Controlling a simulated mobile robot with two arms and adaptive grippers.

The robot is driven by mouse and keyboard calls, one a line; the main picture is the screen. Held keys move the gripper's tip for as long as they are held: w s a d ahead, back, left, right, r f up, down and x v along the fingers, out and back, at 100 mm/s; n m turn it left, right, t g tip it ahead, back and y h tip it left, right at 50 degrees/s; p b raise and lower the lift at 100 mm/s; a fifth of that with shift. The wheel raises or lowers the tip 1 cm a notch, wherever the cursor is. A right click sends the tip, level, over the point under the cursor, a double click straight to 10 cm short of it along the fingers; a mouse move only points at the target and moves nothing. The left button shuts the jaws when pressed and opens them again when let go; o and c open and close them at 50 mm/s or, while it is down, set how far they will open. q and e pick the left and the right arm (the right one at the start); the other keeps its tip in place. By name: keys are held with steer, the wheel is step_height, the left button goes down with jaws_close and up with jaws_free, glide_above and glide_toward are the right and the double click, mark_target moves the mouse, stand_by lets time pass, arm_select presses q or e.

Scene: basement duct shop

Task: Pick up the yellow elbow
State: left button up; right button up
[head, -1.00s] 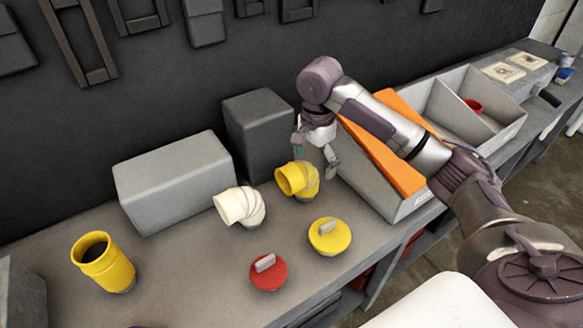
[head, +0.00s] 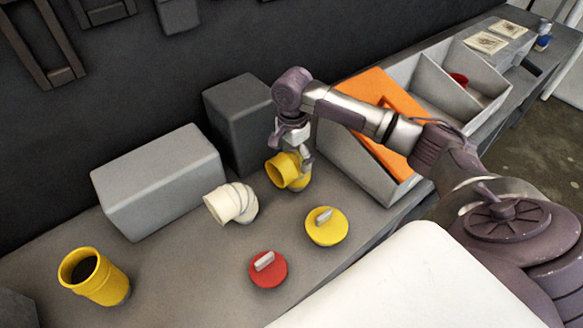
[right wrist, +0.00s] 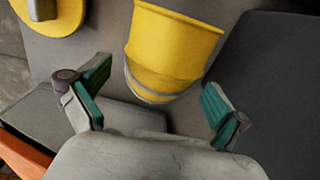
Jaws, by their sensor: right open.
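The yellow elbow (head: 287,171) stands on the bench in front of the dark grey box, its open mouth facing left. In the right wrist view the yellow elbow (right wrist: 172,48) lies ahead of the fingers, a little above the gap between them. My right gripper (head: 293,148) is right over the elbow, pointing down, and partly hides its top. In the right wrist view my right gripper (right wrist: 155,98) is open, with green pads apart and nothing between them. I cannot tell whether a finger touches the elbow. My left gripper is not in view.
A white elbow (head: 231,203) stands close to the left. A yellow cap (head: 327,232) and a red cap (head: 267,272) lie in front. The dark box (head: 238,125), a light grey box (head: 160,180) and a bin with an orange piece (head: 372,88) crowd the sides. A yellow pipe (head: 98,280) stands far left.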

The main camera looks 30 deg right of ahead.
step_height(320, 180, down, 4)
steer(key=shift+r+p, duration=0.2)
steer(key=shift+p, duration=0.5)
steer(key=shift+f, duration=0.6)
steer(key=shift+c, duration=0.8)
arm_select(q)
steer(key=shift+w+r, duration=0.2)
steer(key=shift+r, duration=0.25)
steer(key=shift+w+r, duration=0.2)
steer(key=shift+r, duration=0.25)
arm_select(e)
steer(key=c, duration=1)
steer(key=shift+c, duration=0.2)
